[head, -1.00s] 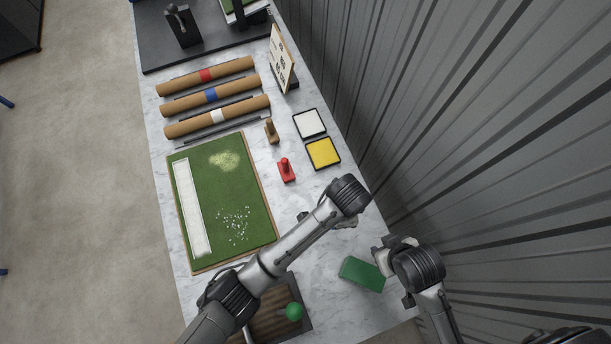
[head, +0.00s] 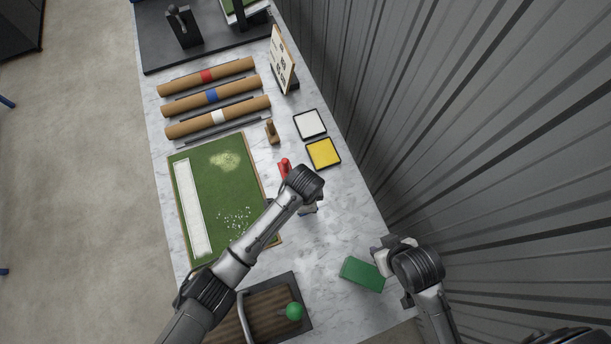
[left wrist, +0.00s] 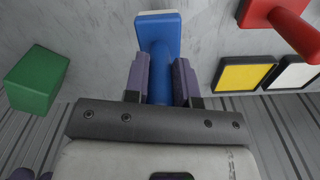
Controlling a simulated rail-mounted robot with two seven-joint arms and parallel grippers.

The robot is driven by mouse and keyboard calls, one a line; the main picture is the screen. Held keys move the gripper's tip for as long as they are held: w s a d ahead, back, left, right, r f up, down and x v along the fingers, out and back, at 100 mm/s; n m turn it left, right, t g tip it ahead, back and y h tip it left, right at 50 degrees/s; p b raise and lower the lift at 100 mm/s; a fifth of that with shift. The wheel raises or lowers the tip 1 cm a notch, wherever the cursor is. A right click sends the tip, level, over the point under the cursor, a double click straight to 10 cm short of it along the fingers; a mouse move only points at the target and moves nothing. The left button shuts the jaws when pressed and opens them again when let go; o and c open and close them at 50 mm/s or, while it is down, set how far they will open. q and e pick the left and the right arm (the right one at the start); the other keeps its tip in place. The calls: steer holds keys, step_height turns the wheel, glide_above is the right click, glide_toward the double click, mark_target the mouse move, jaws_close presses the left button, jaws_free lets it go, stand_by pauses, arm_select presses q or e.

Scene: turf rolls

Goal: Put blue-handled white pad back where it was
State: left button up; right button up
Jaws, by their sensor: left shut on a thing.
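The blue-handled white pad (left wrist: 158,35) is in my left gripper (left wrist: 160,85). The fingers are shut around its upright blue handle, and its square blue base with a pale edge shows beyond them in the left wrist view. In the head view, my left gripper (head: 308,204) is over the bare marble right of the turf mat, just below the red-handled pad (head: 284,166); my arm hides most of the held pad. Whether its base touches the table cannot be told. My right gripper (head: 384,257) is beside the green block (head: 362,274); its fingers are unclear.
A yellow tray (head: 323,154) and a white tray (head: 310,124) lie up and right. A wooden-handled piece (head: 271,132) stands near the turf mat (head: 238,185). Turf rolls (head: 211,96) and a standing board (head: 282,62) lie farther back. Bare marble lies below my left gripper.

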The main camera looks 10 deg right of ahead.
arm_select(q)
steer(key=shift+f, duration=1.85)
steer(key=shift+f, duration=0.2)
steer(key=o, duration=0.9)
step_height(320, 180, up, 11)
steer(key=shift+f+p, duration=0.1)
steer(key=shift+p, duration=0.2)
steer(key=shift+r, duration=0.8)
